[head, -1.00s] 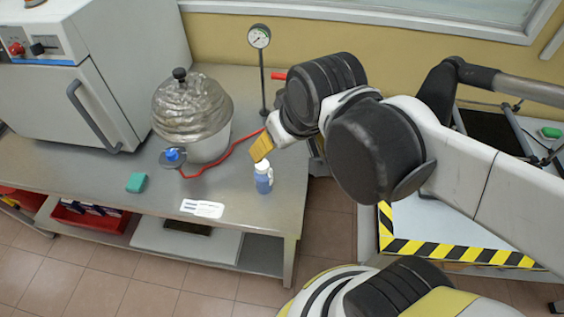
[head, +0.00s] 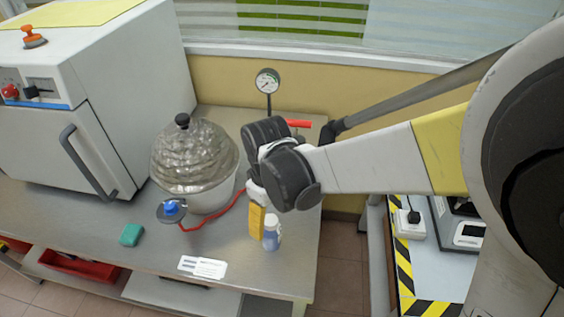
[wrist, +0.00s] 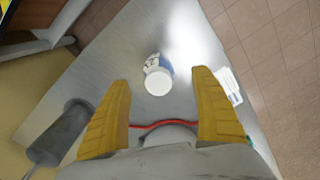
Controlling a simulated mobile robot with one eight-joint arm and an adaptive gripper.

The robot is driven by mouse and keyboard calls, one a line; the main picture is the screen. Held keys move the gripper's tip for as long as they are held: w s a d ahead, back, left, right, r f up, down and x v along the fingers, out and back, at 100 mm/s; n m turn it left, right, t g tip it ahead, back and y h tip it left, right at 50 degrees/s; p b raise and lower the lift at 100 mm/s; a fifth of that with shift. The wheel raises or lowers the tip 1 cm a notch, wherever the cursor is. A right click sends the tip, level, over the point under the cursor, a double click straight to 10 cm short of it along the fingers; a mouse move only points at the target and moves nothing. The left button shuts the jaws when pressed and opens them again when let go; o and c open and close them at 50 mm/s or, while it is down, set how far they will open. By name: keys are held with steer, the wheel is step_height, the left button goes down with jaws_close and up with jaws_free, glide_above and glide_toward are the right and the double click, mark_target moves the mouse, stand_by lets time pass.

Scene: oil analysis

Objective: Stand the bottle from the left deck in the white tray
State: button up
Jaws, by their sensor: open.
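The bottle (head: 271,232) is small, with a white cap and a bluish body. It stands upright near the right front of the grey left deck (head: 230,265). In the wrist view the bottle (wrist: 157,76) shows from above, its round white cap toward me, ahead of the fingertips and roughly midway between them. My gripper (head: 256,222) has yellow fingers and is just left of the bottle in the head view. In the wrist view my gripper (wrist: 162,82) is open with nothing between its fingers. I cannot make out the white tray in either view.
A silvery domed vessel (head: 194,160) with a red hose (head: 210,222) stands behind the bottle, left of my arm. A pressure gauge (head: 268,82) stands at the back. A green block (head: 131,235) and white label (head: 203,267) lie in front. A striped-edged bench (head: 428,262) is at right.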

steer(key=f+b, duration=0.1)
steer(key=f, duration=0.1)
steer(key=f+b, duration=0.1)
steer(key=f, duration=0.1)
steer(key=f+b, duration=0.1)
steer(key=f, duration=0.1)
steer(key=shift+w+a, duration=0.1)
steer(key=shift+w, duration=0.15)
steer(key=shift+c, duration=0.2)
steer(key=c, duration=1.4)
steer(key=shift+r, duration=0.1)
steer(key=shift+c, duration=0.2)
step_height(320, 180, up, 4)
steer(key=p, duration=0.2)
steer(key=shift+r+p, duration=0.1)
steer(key=shift+p, duration=0.2)
steer(key=d+r+p, duration=0.4)
steer(key=d+r, duration=0.2)
steer(key=d, duration=0.5)
steer(key=w+d+f+m+b, duration=0.1)
steer(key=w+d+f+m, duration=0.2)
steer(key=d+m, duration=0.2)
steer(key=w+d+f+m+b, duration=0.1)
steer(key=w+d+f+m, duration=0.2)
steer(key=d+m, duration=0.3)
steer(key=w+d, duration=0.1)
steer(key=d, duration=0.2)
steer(key=shift+w+d+f+m, duration=0.3)
steer(key=shift+d+f, duration=0.05)
